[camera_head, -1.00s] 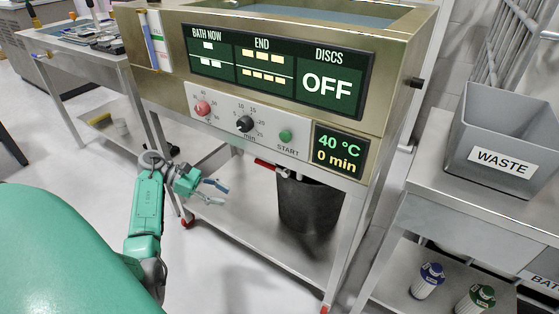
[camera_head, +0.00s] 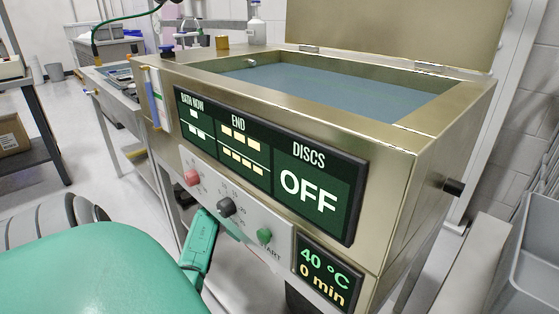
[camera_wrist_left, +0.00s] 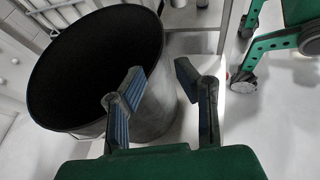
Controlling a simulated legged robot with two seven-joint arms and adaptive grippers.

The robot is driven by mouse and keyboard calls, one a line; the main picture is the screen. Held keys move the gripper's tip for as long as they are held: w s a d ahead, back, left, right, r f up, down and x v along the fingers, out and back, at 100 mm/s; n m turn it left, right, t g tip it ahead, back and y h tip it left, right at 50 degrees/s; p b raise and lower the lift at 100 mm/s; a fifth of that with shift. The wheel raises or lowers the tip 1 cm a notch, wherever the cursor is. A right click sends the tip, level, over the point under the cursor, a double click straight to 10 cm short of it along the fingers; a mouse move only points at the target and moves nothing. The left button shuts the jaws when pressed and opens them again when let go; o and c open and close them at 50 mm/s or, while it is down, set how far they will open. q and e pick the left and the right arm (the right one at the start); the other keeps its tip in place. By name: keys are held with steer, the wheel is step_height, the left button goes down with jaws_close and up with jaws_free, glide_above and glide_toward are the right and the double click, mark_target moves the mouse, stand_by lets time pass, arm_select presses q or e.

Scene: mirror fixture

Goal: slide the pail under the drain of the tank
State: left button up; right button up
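The pail (camera_wrist_left: 150,112) fills the left half of the left wrist view, a grey metal bucket with a wide round mouth and a dark inside. My left gripper (camera_wrist_left: 160,70) is open, its two blue-padded fingers apart beside the pail's outer wall. One finger overlaps the wall in the picture; I cannot tell whether it touches. In the head view my left forearm (camera_head: 200,248) reaches down beside the tank's front, and the gripper is hidden. The tank (camera_head: 420,150) is a brass-coloured bath with its lid raised and blue-grey liquid inside. The drain is not visible. My right gripper is not in view.
The tank's front panel (camera_head: 240,215) has a red knob, a black dial and a green button. Its display reads OFF, 40 °C and 0 min. A grey bin (camera_head: 535,265) stands at the right. Green wheeled legs (camera_wrist_left: 262,55) show at the wrist view's upper right.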

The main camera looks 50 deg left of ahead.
arm_select(q)
steer(key=shift+d, duration=0.1)
steer(key=b+x, duration=0.2)
steer(key=x, duration=0.9)
steer(key=shift+w+d+f, duration=0.1)
steer(key=shift+d+f, duration=0.1)
steer(key=shift+d, duration=0.15)
jaws_close()
